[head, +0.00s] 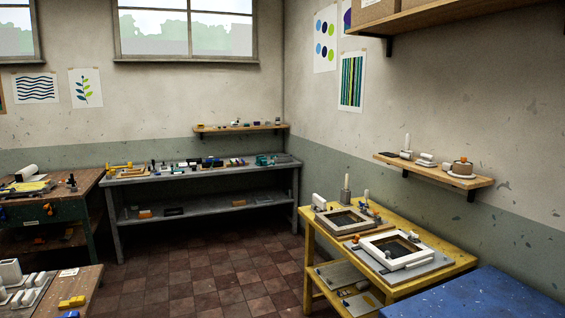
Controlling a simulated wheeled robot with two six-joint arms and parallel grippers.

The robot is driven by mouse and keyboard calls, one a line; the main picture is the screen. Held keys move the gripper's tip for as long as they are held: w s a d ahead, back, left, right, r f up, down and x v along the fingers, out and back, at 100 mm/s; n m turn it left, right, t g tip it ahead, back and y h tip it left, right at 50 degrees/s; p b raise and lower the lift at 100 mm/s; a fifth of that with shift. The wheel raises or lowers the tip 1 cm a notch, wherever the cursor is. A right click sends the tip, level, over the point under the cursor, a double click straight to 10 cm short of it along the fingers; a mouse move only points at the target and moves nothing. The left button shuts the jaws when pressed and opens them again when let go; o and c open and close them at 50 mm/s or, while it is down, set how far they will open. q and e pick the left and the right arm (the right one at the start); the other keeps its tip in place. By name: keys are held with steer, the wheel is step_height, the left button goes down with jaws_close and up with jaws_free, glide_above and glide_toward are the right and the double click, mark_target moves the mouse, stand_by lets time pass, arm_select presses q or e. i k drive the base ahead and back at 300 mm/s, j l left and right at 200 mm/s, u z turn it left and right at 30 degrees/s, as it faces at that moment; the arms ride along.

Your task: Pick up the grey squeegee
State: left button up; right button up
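Neither of my grippers shows in the head view. I cannot single out a grey squeegee, as the small objects are too tiny to tell apart. Small items, some pale or grey, lie on the long grey bench (130,181) at the back.
A dark green workbench (70,211) is at the left and a wooden table (88,286) at the lower left. A blue surface (480,298) fills the lower right corner. A wall shelf (478,184) juts out at right. The tiled floor (200,280) in the middle is clear.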

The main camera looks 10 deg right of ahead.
mark_target(287, 159)
steer(key=i+l+u, duration=0.1)
steer(key=i+u, duration=0.25)
steer(key=i, duration=1.9)
steer(key=i+j+z, duration=0.1)
steer(key=i, duration=1.7)
steer(key=i+l+z, duration=0.1)
steer(key=i+z, duration=0.2)
steer(key=i, duration=0.3)
steer(key=i+j+z, duration=0.1)
steer(key=i+z, duration=0.15)
steer(key=i, duration=0.4)
steer(key=i+j+z, duration=0.3)
steer(key=i, duration=0.3)
steer(key=i+l+z, duration=0.1)
steer(key=i+z, duration=0.4)
steer(key=i, duration=0.95)
steer(key=i+l+z, duration=0.15)
steer(key=i+l, duration=0.2)
steer(key=l, duration=0.2)
steer(key=i+l+z, duration=0.15)
steer(key=i+l, duration=0.4)
steer(key=i+l+u, duration=0.1)
steer(key=l, duration=0.3)
steer(key=i+j, duration=0.25)
